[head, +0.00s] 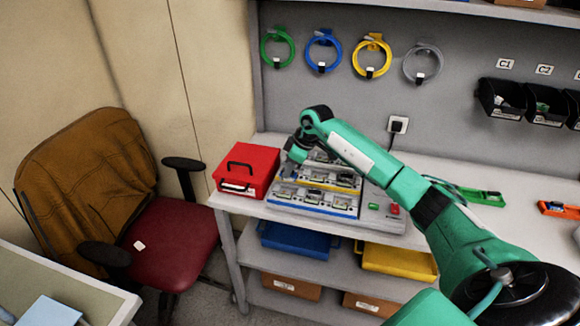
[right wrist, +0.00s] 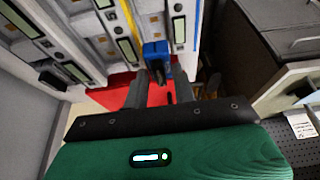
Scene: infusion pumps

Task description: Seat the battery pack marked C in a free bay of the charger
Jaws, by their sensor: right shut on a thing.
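A grey stepped rack (head: 393,225) that looks like the charger stands on the bench, with rows of bays, blue and yellow strips, and green and red buttons. Several units sit in its rows; I cannot read any letter C. My right gripper (head: 293,157) is over the rack's left end, beside a red box. In the right wrist view, my right gripper (right wrist: 157,88) is shut on a small blue and black thing (right wrist: 156,49), close to the rack's rows (right wrist: 122,47). I cannot tell if this is the marked pack or whether it touches a bay. My left gripper is out of view.
The red box (head: 247,168) stands close to the rack's left side. A green tool (head: 482,197) and an orange tool (head: 560,209) lie on the bench to the right. Coloured cable loops hang on the back panel. A red chair (head: 165,245) stands left of the bench.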

